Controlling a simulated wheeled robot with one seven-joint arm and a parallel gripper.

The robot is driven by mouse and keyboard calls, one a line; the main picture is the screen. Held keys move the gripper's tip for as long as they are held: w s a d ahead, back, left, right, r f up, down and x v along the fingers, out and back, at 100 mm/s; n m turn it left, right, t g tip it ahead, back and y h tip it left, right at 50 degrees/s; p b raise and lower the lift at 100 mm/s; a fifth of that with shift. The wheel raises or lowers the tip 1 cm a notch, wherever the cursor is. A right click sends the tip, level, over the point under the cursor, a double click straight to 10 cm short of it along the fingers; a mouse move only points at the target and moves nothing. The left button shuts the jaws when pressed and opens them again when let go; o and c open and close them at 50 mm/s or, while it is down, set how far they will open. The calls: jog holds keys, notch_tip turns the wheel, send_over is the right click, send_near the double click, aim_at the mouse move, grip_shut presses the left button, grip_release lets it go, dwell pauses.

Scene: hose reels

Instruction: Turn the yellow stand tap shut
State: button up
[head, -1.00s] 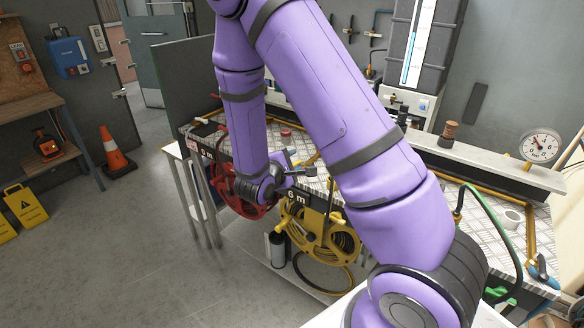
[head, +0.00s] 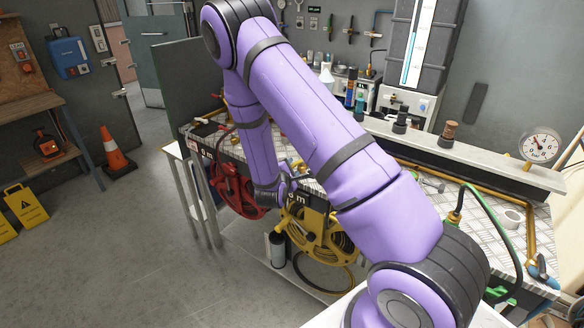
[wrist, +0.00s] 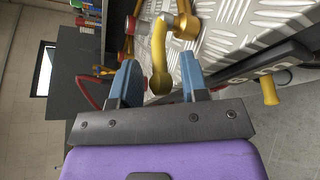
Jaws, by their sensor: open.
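The yellow stand tap (wrist: 185,27) stands on the tread-plate bench top in the wrist view. My gripper (wrist: 160,84) is open, with one blue finger on each side of this rounded end. I cannot tell whether either finger touches it. In the head view my wrist is at the bench's front edge, above the yellow hose reel (head: 318,232), and the fingers and tap are hard to make out there.
The red hose reel (head: 236,192) hangs left of the yellow one. A yellow handle (wrist: 268,91) sticks out at right in the wrist view. A pressure gauge (head: 539,146) stands at the bench's right. Open floor lies left, with an orange cone (head: 116,152).

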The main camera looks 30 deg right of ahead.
jog(key=shift+x, duration=1.05)
grip_shut()
